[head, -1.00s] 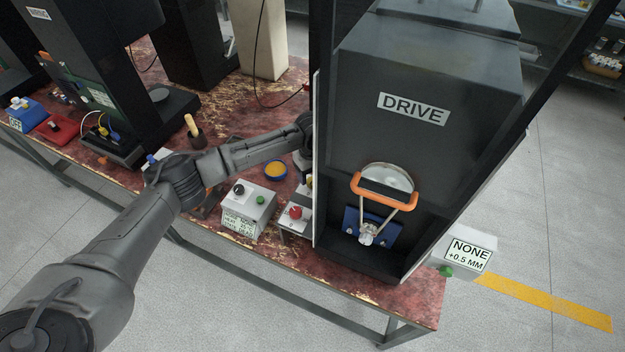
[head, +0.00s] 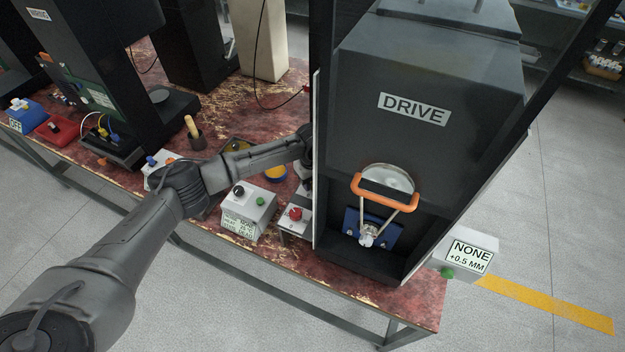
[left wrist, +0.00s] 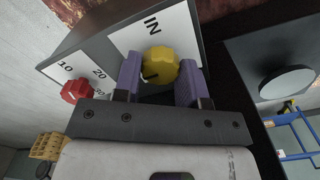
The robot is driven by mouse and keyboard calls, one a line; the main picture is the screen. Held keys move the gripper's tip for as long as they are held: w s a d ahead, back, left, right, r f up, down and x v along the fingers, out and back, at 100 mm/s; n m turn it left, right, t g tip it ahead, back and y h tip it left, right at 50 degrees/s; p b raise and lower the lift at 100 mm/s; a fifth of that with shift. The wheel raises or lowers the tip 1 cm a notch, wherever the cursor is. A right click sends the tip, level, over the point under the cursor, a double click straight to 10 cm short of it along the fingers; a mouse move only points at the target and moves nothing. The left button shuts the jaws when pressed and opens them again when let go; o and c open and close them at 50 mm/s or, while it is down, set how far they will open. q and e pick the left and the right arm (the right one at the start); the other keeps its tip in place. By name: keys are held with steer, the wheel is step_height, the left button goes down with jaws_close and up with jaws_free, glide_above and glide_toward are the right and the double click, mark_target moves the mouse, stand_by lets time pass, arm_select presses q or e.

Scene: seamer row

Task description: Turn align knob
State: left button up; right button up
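In the left wrist view, a yellow knob (left wrist: 161,66) with a dark pointer mark sits on a white panel below the letters "IN". My left gripper (left wrist: 160,76) has its two purple fingers on either side of this knob, close against it. A red knob (left wrist: 76,91) on a dial marked 10, 20 and 30 is to the left, on an adjoining panel. No label reading "align" shows. In the head view, my left arm reaches in from the left, and its gripper is hidden behind the edge of the black DRIVE machine (head: 440,75). My right gripper is not in view.
Control boxes with buttons stand on the worn red bench (head: 330,283), including a grey box with a black knob (head: 247,210) and a box with a red button (head: 295,214). A yellow bowl (head: 276,172) is near my left forearm. A NONE +0.5 MM box (head: 470,256) is at right.

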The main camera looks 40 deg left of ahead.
arm_select(q)
steer(key=c, duration=0.4)
steer(key=shift+r+n+p, duration=0.2)
steer(key=shift+n+p, duration=0.1)
steer(key=shift+p, duration=0.35)
steer(key=n+p, duration=0.4)
steer(key=p, duration=0.2)
steer(key=shift+r+n, duration=0.1)
steer(key=shift+n, duration=0.2)
steer(key=shift+n+p, duration=1.1)
steer(key=shift+n, duration=0.1)
steer(key=shift+f+n+p, duration=0.2)
steer(key=shift+n+p, duration=0.55)
steer(key=shift+n, duration=0.25)
steer(key=o, duration=0.9)
steer(key=shift+f, duration=0.1)
steer(key=shift+o, duration=0.2)
